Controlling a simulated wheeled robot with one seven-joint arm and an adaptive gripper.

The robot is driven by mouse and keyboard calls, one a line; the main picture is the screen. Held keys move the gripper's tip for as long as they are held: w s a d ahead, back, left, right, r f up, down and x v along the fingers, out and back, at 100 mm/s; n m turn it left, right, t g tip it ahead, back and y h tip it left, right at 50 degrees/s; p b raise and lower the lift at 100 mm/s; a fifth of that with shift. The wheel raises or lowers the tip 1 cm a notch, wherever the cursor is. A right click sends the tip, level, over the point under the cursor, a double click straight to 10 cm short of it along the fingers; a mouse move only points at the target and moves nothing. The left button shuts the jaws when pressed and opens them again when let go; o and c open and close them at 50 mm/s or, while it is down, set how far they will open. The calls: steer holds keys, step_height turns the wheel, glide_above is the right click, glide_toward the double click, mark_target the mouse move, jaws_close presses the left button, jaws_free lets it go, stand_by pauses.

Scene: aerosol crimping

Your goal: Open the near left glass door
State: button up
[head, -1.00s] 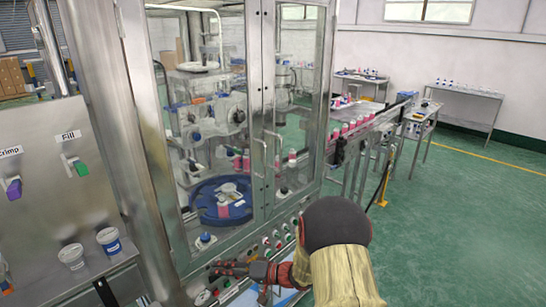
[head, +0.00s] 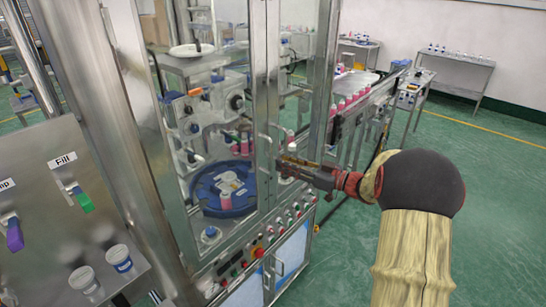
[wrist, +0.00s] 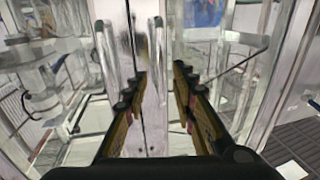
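The near left glass door (head: 212,130) of the machine cabinet is shut, its metal frame meeting the right door (head: 297,110) at a narrow seam. A slim upright handle (head: 267,158) sits on the left door's edge, with another just right of the seam. My gripper (head: 283,164) reaches in from the right at handle height, in front of the right door's edge. In the wrist view, my gripper (wrist: 158,80) has its two fingers apart, facing the metal door frames (wrist: 146,50).
A control panel (head: 262,250) with buttons runs below the doors. A blue turntable (head: 222,190) with pink cans is behind the glass. A conveyor (head: 355,108) leaves to the right. A steel panel with levers (head: 60,200) stands left. Green floor (head: 500,200) is free at right.

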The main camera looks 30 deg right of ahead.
mark_target(271, 173)
steer(key=x, duration=0.6)
steer(key=shift+a+p, duration=0.1)
steer(key=shift+p, duration=0.25)
steer(key=shift+c, duration=1.2)
steer(key=c, duration=0.4)
jaws_close()
